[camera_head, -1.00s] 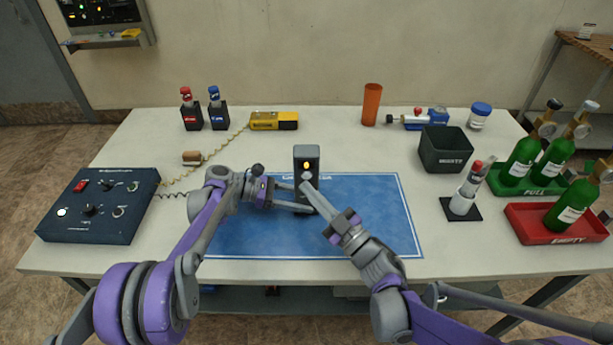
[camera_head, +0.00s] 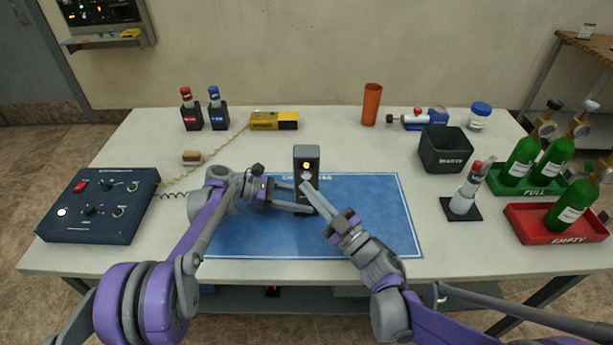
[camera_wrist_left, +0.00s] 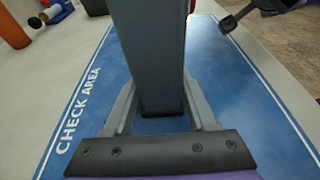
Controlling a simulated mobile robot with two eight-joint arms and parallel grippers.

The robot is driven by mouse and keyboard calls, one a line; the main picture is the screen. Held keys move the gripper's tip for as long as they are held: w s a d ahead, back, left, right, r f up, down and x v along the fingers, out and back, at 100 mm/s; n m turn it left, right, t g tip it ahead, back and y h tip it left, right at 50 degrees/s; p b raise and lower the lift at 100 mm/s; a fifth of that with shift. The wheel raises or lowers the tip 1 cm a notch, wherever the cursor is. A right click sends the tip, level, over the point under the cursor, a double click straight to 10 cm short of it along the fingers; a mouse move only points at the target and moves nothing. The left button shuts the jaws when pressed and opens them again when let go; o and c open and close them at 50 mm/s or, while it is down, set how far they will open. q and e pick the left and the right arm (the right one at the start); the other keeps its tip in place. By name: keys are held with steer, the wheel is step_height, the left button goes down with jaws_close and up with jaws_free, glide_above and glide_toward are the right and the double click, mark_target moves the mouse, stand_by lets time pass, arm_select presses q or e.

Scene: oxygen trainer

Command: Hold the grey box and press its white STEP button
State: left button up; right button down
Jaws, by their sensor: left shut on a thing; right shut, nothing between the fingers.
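My left gripper (camera_head: 306,207) is shut on the lower part of the box from the left. In the left wrist view the box (camera_wrist_left: 152,50) stands between the two left fingers. My right gripper (camera_head: 306,187) is shut and empty, its tips at the front of the box by the button. I cannot tell whether they touch it.
The blue mat (camera_head: 370,225) is mostly clear around the box. A dark blue control panel (camera_head: 90,205) is at the left, a black bin (camera_head: 445,150) at the right. Green bottles stand in a green tray (camera_head: 535,190) and a red tray (camera_head: 550,228) at the far right.

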steer(key=shift+w, duration=0.1)
stand_by(0.3)
steer(key=shift+w, duration=0.35)
steer(key=shift+w, duration=0.35)
stand_by(0.6)
steer(key=shift+s, duration=0.8)
steer(key=s, duration=0.5)
stand_by(0.4)
stand_by(0.5)
